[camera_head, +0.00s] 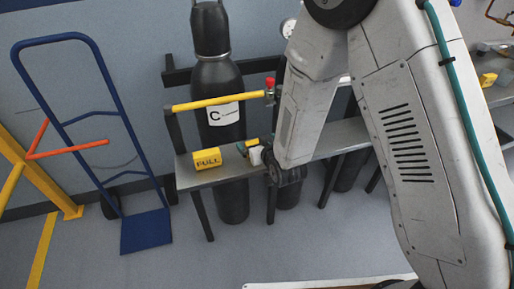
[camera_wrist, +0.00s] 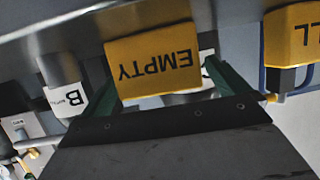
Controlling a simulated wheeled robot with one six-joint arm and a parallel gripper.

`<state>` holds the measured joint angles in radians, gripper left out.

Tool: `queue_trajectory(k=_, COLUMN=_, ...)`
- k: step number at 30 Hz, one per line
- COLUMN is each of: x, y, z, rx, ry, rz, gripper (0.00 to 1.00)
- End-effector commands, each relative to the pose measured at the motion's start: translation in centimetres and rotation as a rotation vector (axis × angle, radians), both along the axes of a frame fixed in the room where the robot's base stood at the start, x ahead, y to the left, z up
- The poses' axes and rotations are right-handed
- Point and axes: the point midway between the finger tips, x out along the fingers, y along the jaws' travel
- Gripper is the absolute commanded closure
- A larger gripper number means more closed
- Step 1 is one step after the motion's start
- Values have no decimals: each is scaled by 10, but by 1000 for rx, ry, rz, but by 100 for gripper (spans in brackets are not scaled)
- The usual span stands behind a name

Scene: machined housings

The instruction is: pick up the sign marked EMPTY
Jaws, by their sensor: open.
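The yellow sign marked EMPTY (camera_wrist: 153,60) fills the upper middle of the wrist view, its lettering upside down. My gripper (camera_wrist: 163,82) is open, with one green finger on either side of the sign's lower part in that view. I cannot tell whether the fingers touch it. In the head view a small yellow part of a sign (camera_head: 252,142) shows on the shelf behind my gripper (camera_head: 257,154), which hides most of it.
A yellow sign marked FULL (camera_head: 207,159) stands left on the grey shelf (camera_head: 222,174) and shows at right in the wrist view (camera_wrist: 292,35). A dark cylinder labelled C (camera_head: 219,85) stands behind a yellow bar (camera_head: 205,103). A blue hand truck (camera_head: 146,230) is at left.

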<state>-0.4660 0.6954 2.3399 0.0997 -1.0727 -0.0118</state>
Motion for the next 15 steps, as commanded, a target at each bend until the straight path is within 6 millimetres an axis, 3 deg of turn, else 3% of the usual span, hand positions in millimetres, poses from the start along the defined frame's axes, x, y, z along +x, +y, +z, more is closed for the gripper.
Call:
queue_trajectory(k=4, x=13, y=5, z=-6, rx=-1, ry=2, rz=0, gripper=0)
queue_trajectory(k=11, x=15, y=5, z=-7, rx=-1, ry=2, rz=0, gripper=0)
queue_trajectory(k=15, x=14, y=5, z=-6, rx=-1, ry=2, rz=0, gripper=33)
